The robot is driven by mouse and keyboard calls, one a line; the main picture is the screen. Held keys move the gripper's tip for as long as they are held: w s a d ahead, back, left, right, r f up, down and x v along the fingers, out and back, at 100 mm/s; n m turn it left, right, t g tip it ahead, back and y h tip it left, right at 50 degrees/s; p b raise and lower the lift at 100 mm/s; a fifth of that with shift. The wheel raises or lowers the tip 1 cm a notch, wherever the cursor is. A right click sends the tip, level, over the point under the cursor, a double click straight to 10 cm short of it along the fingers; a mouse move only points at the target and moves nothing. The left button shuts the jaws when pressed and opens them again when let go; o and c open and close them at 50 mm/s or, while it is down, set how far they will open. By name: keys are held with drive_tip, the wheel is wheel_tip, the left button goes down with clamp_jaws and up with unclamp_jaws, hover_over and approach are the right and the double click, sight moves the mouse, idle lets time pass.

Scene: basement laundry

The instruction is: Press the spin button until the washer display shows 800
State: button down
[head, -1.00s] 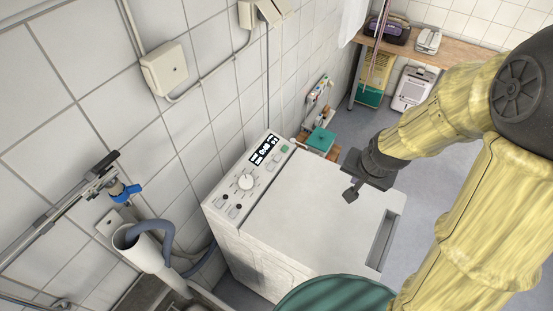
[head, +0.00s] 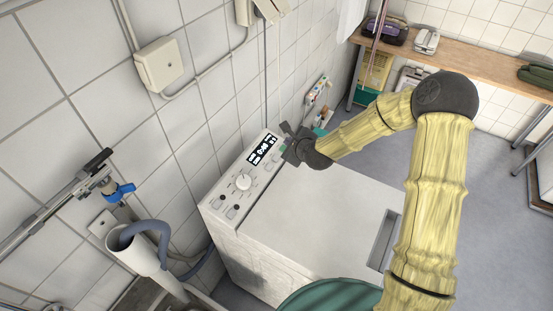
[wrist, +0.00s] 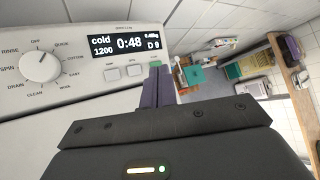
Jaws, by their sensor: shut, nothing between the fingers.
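The white washer (head: 320,225) stands against the tiled wall with its control panel along the wall side. In the wrist view, its dark display (wrist: 127,45) reads "cold", "1200" and "0:48". Below the display are two pale buttons, a left one (wrist: 112,74) and a right one (wrist: 134,70); their labels are too small to read surely. A green button (wrist: 155,64) lies right of them. My gripper (head: 286,128) is shut and empty at the panel's far end. In the wrist view its fingertips (wrist: 157,70) overlap the green button's lower edge; contact cannot be told.
A round program knob (wrist: 41,67) is left of the display. A grey drain hose (head: 168,240) and a blue-handled tap (head: 122,192) are at the left. A teal round object (head: 335,296) is in front. A wooden table (head: 470,55) stands at the back.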

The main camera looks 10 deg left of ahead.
drive_tip(key=m, duration=0.1)
drive_tip(key=w+a+m+t, duration=0.1)
drive_tip(key=shift+w+f+m, duration=0.2)
drive_tip(key=shift+f+m, duration=0.1)
drive_tip(key=shift+f, duration=0.1)
drive_tip(key=b, duration=0.5)
hover_over(276, 158)
drive_tip(key=s+d, duration=0.1)
drive_tip(key=d, duration=0.1)
drive_tip(key=f, duration=0.7)
drive_tip(key=shift+s+d, duration=0.1)
drive_tip(key=shift+s, duration=0.1)
drive_tip(key=shift+w+a+f+b, duration=0.1)
drive_tip(key=shift+a+f+b, duration=0.15)
drive_tip(key=shift+f+b, duration=0.3)
drive_tip(key=shift+f, duration=0.15)
idle(0.4)
drive_tip(key=shift+a+f+b, duration=0.1)
drive_tip(key=shift+f+b, duration=0.25)
